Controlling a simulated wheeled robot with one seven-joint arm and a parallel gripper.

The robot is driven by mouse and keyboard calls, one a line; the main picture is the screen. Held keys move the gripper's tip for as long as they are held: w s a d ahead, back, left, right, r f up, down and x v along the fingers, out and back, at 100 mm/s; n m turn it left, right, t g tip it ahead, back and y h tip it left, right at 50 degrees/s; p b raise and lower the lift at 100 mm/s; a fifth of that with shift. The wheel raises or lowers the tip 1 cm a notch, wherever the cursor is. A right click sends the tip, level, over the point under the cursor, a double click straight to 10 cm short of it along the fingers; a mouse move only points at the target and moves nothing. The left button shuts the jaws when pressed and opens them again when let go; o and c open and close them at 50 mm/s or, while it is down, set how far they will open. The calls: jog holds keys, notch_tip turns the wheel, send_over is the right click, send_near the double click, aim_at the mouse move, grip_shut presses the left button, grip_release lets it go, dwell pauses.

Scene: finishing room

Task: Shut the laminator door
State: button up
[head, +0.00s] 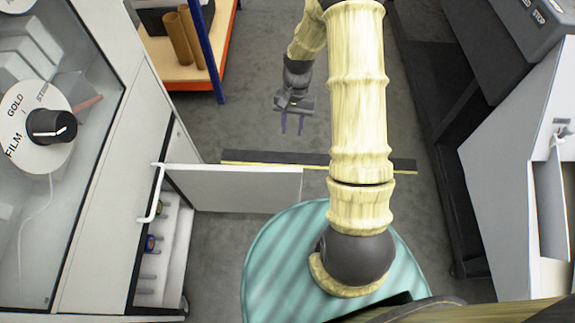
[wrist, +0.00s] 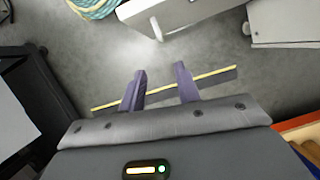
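The laminator door looks to be the white panel (head: 240,188) that stands swung open from the white machine (head: 115,165) on the left. Its left end meets the machine beside a dark opening with rollers or spools inside. A white bar handle (head: 152,193) shows at that left end. In the wrist view a white panel (wrist: 190,12), likely the same door, is at the top, with a small handle near its lower edge. My gripper (head: 292,125) is open and empty, beyond the door and above the floor. Its two purple fingers (wrist: 158,82) stand apart, touching nothing.
A dark strip with a yellow edge (head: 232,159) lies on the floor behind the door. An orange-edged shelf (head: 180,73) with cardboard tubes stands at the back left. Dark and white machines (head: 515,180) line the right. Grey floor is clear around my gripper.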

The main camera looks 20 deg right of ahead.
jog(key=shift+w+d+f+g, duration=0.15)
jog(key=shift+f+g, duration=0.15)
jog(key=shift+f, duration=0.3)
jog(key=b+x, duration=0.1)
jog(key=x, duration=0.4)
jog(key=b+x, duration=0.1)
jog(key=x, duration=0.5)
jog(key=b+x, duration=0.2)
jog(key=x, duration=0.4)
jog(key=shift+a+f, duration=0.15)
jog(key=shift+a, duration=0.15)
grip_shut()
